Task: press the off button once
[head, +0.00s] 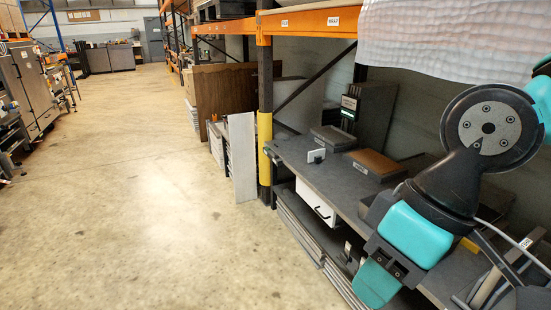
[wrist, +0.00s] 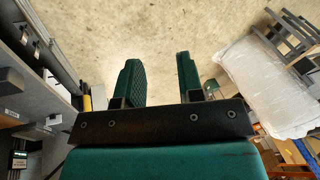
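The off button is too small to make out. A small part of a similar green-lit panel (wrist: 18,160) shows at the lower left edge of the wrist view. My gripper (wrist: 157,76) has its two dark green fingers apart, with only floor seen between them. In the head view my arm's teal and black end is at the lower right, well short of the machine and touching nothing visible.
The concrete floor (head: 140,190) is clear.

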